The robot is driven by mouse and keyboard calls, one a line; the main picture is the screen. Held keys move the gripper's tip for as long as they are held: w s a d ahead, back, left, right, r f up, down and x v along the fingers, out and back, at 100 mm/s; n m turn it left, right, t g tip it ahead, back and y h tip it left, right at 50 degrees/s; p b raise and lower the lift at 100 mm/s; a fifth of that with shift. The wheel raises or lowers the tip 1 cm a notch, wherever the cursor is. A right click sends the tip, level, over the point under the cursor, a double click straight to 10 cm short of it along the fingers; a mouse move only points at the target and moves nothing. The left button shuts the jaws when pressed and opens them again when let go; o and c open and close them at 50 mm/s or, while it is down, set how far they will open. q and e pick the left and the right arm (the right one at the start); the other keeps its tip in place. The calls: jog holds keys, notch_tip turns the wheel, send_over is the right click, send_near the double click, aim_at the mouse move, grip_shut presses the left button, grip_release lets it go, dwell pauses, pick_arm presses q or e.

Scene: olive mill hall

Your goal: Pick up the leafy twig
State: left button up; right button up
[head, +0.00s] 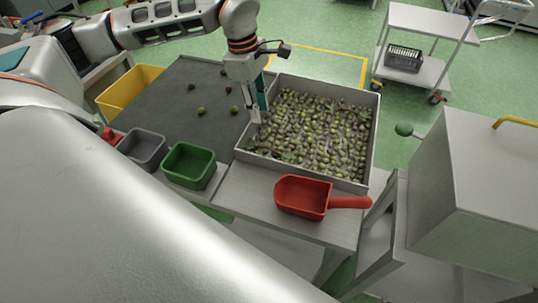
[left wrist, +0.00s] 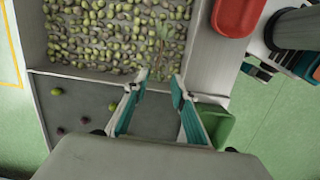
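The leafy twig (left wrist: 162,38) lies on the olives near the tray's edge in the left wrist view, thin with narrow green leaves. In the head view I cannot make it out clearly beside the gripper. The grey tray (head: 313,181) is filled with green and dark olives. My left gripper (head: 256,116) points down at the tray's left side in the head view. In the left wrist view its two teal-padded fingers (left wrist: 159,82) are apart with nothing between them, and the twig is just beyond the tips. Teal and white parts, perhaps my right gripper (left wrist: 290,62), show at the right edge.
A red scoop (head: 302,197) lies in front of the tray. A green bin (head: 190,166) and a grey bin (head: 143,149) stand at the front left. A few olives lie on the dark mat (head: 170,105). A yellow crate (head: 128,90) stands behind; a grey box (head: 480,190) is at right.

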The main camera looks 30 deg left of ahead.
pick_arm(q)
jog(key=b, duration=0.3)
send_near(268, 147)
jog(key=shift+a+f, duration=0.35)
jog(key=shift+f, duration=0.05)
jog(key=shift+s+f, duration=0.1)
jog(key=shift+f, duration=0.1)
jog(key=shift+f+g, duration=0.3)
jog(key=f, duration=0.2)
jog(key=d+f, duration=0.1)
jog(key=f, duration=0.1)
jog(key=d+f+b, duration=0.1)
jog(key=f, duration=0.1)
jog(key=shift+w+f, duration=0.3)
jog(key=shift+w, duration=0.1)
grip_shut()
